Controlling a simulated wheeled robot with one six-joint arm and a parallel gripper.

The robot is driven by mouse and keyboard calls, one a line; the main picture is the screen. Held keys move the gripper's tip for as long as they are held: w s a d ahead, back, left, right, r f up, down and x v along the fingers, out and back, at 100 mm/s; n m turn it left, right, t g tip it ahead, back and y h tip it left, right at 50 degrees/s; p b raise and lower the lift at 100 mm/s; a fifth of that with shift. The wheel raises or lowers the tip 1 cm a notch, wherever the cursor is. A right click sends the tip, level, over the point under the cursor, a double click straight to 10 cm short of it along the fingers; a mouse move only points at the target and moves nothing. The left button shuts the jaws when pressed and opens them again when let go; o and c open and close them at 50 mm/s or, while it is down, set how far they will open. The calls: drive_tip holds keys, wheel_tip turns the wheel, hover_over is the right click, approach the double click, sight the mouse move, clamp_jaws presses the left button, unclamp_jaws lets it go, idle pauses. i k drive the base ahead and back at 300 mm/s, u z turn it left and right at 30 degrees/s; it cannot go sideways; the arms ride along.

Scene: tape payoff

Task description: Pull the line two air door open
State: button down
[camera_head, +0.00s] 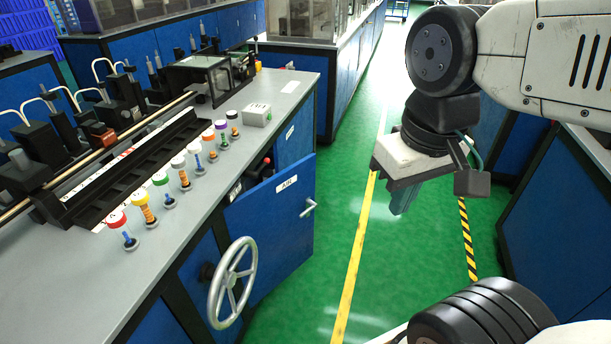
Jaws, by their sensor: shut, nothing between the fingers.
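A blue door labelled "AIR" (270,222) is on the front of the left bench, behind a handwheel. It stands out from the cabinet front, at least partly open, with a gap above its top edge. A small metal handle (309,207) is on its right part. A red-topped part (266,161) shows in the opening behind it. No line number is readable on the door. My gripper (403,200) is to the right of the door, over the green floor, pointing down. Its fingers are shut and empty, apart from the handle.
A grey handwheel (233,283) juts from the bench front left of the door. The grey benchtop (70,270) carries several coloured knobs and a black track. Another blue bench (560,215) stands at right. Green floor with a yellow line (352,270) is clear between the benches.

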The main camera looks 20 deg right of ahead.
sight(269, 213)
drive_tip(key=z, duration=0.5)
drive_tip(key=i, duration=1.05)
drive_tip(key=u, duration=0.35)
